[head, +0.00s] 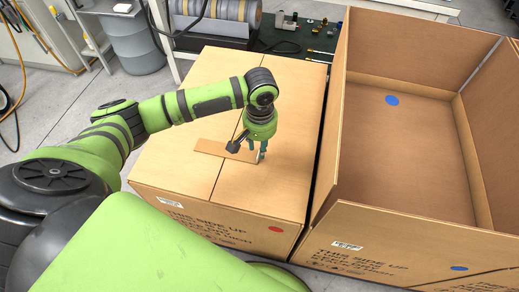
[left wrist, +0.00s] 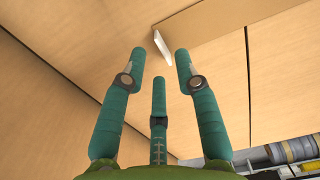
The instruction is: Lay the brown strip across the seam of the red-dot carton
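The red-dot carton (head: 165,165) is closed, with a red dot (head: 276,229) on its front side. A dark seam runs along its top between the flaps. The flat brown strip (head: 212,148) lies across this seam, seemingly flat on the top; any small gap under it cannot be told. My left gripper (head: 260,157) points down at the strip's right end. In the left wrist view my left gripper (left wrist: 160,58) has its three green fingers spread, with a pale narrow piece (left wrist: 162,47), apparently the strip's end, just beyond the fingertips. My right gripper is not in view.
An open, empty carton with blue dots (head: 392,100) stands close on the right, its tall walls near my left gripper. Behind are a bench with tape rolls (head: 215,12) and a dark mat with small tools (head: 300,40). A grey drum (head: 138,45) stands at the back left.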

